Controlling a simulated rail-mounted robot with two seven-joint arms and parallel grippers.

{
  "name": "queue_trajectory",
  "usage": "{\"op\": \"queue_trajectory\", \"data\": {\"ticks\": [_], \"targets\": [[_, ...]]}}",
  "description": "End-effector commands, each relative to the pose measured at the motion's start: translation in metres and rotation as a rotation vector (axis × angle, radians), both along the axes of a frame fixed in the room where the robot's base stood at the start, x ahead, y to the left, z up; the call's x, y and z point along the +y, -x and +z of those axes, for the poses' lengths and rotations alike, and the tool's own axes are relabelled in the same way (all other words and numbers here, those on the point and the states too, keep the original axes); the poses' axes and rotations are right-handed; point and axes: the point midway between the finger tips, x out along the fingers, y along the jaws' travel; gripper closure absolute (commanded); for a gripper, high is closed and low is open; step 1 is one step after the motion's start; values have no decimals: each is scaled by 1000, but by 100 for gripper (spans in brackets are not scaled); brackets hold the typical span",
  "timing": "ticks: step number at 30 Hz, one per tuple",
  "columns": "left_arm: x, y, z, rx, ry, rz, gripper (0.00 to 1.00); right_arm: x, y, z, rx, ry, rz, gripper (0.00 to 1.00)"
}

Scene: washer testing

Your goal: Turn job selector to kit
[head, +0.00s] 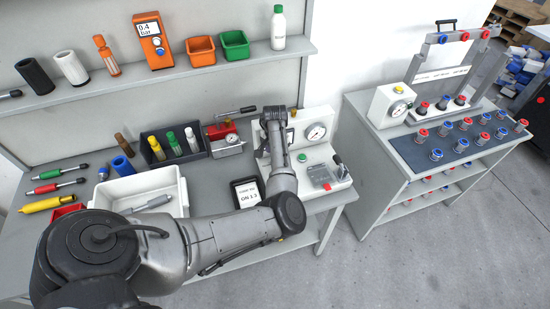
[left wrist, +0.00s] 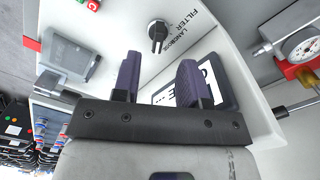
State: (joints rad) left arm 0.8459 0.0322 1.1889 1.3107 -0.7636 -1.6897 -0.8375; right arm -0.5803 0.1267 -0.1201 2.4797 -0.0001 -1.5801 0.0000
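A black selector knob (left wrist: 158,34) sits on a white panel (left wrist: 205,55) in the left wrist view. Small printed words, partly readable as "FILTER", stand beside it. My left gripper (left wrist: 158,72) is open, its two dark fingers apart with nothing between them. The knob shows beyond the fingertips, roughly in line with the gap, and does not look touched. In the head view my left arm (head: 283,180) reaches over the white test unit (head: 330,190) and hides part of it; I cannot make out the knob there. My right gripper is in neither view.
The test unit carries a dial gauge (head: 316,131), a green button (head: 302,157) and a clear cover (head: 320,177). A black-framed display (head: 247,192) lies left of it. A white tray (head: 178,190) and a dark bin (head: 174,145) stand further left. A second bench (head: 395,165) is at right.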

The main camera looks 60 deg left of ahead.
Motion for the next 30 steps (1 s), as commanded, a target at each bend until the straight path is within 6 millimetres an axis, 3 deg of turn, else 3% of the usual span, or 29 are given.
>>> {"op": "queue_trajectory", "data": {"ticks": [6,12,30], "targets": [[0,0,40,-2,-2,-1,61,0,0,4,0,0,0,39],[0,0,61,0,-1,-1,61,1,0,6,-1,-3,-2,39],[0,0,70,0,0,-1,61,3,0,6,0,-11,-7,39]]}}
